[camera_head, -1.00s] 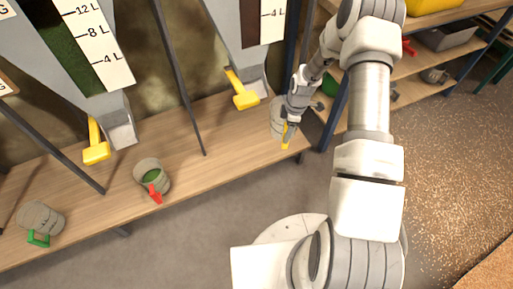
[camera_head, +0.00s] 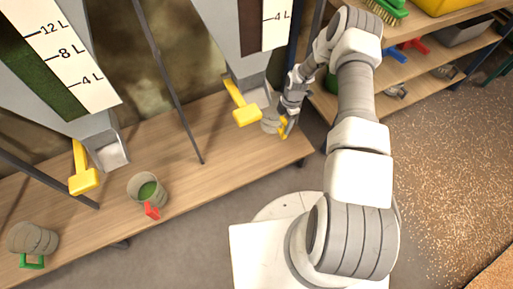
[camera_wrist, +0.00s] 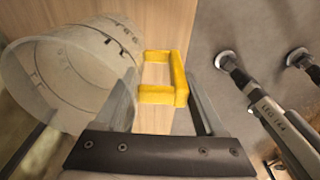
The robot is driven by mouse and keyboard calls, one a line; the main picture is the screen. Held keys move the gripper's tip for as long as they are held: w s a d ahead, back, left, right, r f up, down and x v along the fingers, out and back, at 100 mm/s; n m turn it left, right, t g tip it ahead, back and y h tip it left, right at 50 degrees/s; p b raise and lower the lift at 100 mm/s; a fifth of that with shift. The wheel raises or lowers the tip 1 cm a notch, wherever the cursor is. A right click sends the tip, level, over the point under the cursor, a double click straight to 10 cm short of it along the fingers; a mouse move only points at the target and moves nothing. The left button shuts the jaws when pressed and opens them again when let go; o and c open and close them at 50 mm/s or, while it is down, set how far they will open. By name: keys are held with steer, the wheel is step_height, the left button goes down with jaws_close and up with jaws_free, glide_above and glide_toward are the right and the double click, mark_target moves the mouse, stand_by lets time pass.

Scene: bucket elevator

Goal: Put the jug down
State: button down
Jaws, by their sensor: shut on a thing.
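My gripper (camera_head: 287,124) is shut on the yellow handle (camera_wrist: 178,80) of a grey, see-through jug (camera_wrist: 70,75). In the head view this jug (camera_head: 270,126) is at the right end of the wooden bench (camera_head: 225,150), by the right chute. The chute's yellow lever and my gripper hide much of it there. In the wrist view its open mouth and inner markings show, and it looks empty. Whether its base touches the bench, I cannot tell.
A red-handled jug (camera_head: 146,187) with green contents stands mid-bench; a green-handled jug (camera_head: 33,238) is at the far left. Thin dark posts rise from the bench. Shelves (camera_head: 410,70) stand at right.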

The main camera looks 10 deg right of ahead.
steer(key=s+a+f+b, duration=0.3)
steer(key=s+a+f, duration=0.4)
steer(key=f, duration=0.4)
steer(key=shift+s+a+b, duration=0.3)
steer(key=shift+s+a, duration=0.05)
steer(key=shift+s, duration=0.4)
jaws_free()
steer(key=shift+f, duration=0.1)
